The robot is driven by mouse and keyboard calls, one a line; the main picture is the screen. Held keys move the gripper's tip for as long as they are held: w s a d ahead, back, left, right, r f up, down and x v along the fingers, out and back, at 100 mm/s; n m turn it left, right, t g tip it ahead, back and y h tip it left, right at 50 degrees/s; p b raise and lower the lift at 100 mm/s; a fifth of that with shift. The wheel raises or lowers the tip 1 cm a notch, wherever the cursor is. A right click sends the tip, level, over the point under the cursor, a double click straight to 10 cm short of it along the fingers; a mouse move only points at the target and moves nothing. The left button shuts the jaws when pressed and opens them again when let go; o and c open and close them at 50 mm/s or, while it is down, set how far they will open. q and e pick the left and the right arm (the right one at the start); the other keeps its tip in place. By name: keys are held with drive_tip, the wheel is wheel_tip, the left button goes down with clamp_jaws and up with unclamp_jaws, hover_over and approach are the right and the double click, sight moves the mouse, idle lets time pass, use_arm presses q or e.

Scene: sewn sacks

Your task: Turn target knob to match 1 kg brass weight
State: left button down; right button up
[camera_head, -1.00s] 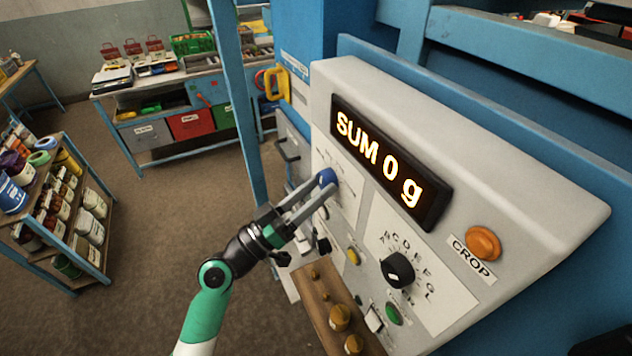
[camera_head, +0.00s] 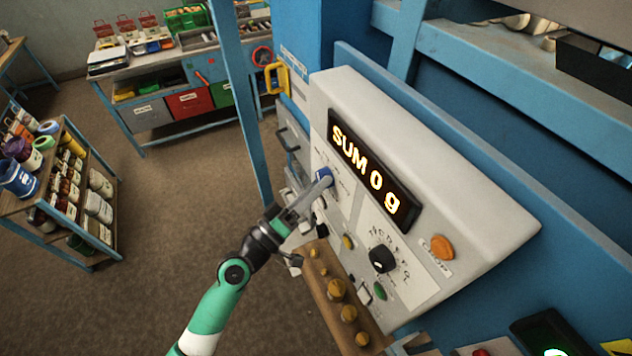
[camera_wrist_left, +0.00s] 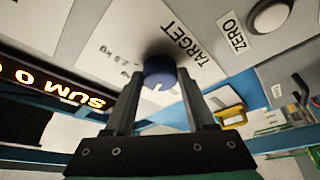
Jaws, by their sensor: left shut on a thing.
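The target knob is blue with a white pointer mark. It shows on the panel in the head view (camera_head: 324,176) and between my fingers in the wrist view (camera_wrist_left: 160,74), beside the printed word TARGET. My left gripper (camera_head: 316,188) is shut on the knob; its two fingers flank it in the wrist view (camera_wrist_left: 160,90). The pointer's exact setting is too small to read, though a "2 kg" mark shows nearby. Several brass weights (camera_head: 337,289) stand in a wooden block (camera_head: 318,296) below the panel. The right gripper is not in view.
The display (camera_head: 372,168) reads "SUM 0 g". Open floor lies left of my arm.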

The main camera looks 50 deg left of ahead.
use_arm(q)
drive_tip(key=shift+c, duration=1.2)
unclamp_jaws()
drive_tip(key=b+v, duration=0.5)
drive_tip(key=v, duration=0.6)
drive_tip(key=shift+s, duration=0.3)
drive_tip(key=shift+f, duration=0.1)
